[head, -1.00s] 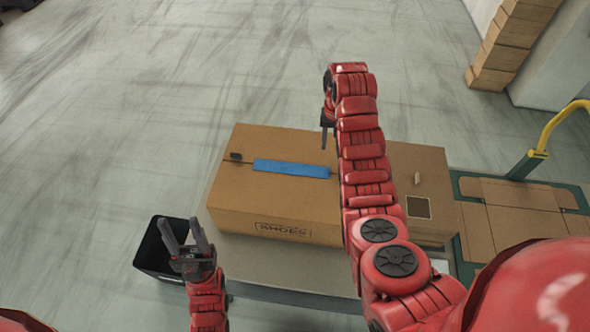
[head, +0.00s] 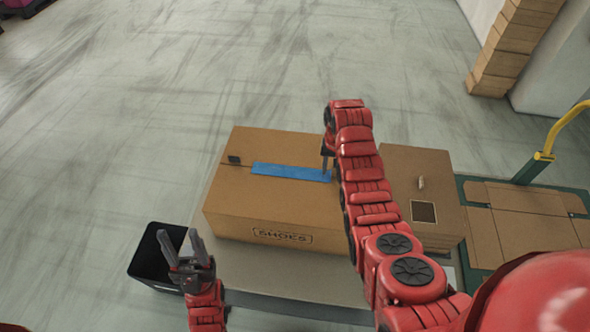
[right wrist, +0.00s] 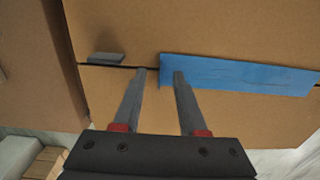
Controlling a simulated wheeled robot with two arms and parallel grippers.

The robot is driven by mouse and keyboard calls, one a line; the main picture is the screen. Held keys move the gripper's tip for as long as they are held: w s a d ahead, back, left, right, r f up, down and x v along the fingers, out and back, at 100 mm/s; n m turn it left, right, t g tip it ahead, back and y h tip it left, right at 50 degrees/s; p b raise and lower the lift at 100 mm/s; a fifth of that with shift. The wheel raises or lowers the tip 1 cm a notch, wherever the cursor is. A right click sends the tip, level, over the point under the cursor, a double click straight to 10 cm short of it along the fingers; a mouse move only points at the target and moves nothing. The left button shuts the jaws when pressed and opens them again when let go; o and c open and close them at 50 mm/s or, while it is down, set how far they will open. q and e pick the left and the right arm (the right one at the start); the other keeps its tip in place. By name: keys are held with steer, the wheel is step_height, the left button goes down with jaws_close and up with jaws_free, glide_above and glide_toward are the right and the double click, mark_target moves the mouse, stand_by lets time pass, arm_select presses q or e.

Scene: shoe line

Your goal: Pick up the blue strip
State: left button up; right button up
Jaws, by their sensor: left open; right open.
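The blue strip (head: 290,172) lies flat on top of the large cardboard box marked SHOES (head: 250,208), along its seam. It also shows in the right wrist view (right wrist: 245,76). My right gripper (head: 326,168) is at the strip's right end, pointing down. In the right wrist view its open fingers (right wrist: 161,74) sit around that end, one over the strip and one just beyond it on the cardboard. Whether the tips touch the box I cannot tell. My left gripper (head: 181,245) is open and empty, near the black bin.
A black bin (head: 139,268) stands left of the table (head: 275,276). A smaller cardboard box (head: 430,178) stands right of the large one. A small dark piece (head: 234,160) lies at the seam's left end. A green cart (head: 464,183) with a yellow handle is at the right.

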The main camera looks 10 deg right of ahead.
jaws_close()
stand_by(0.5)
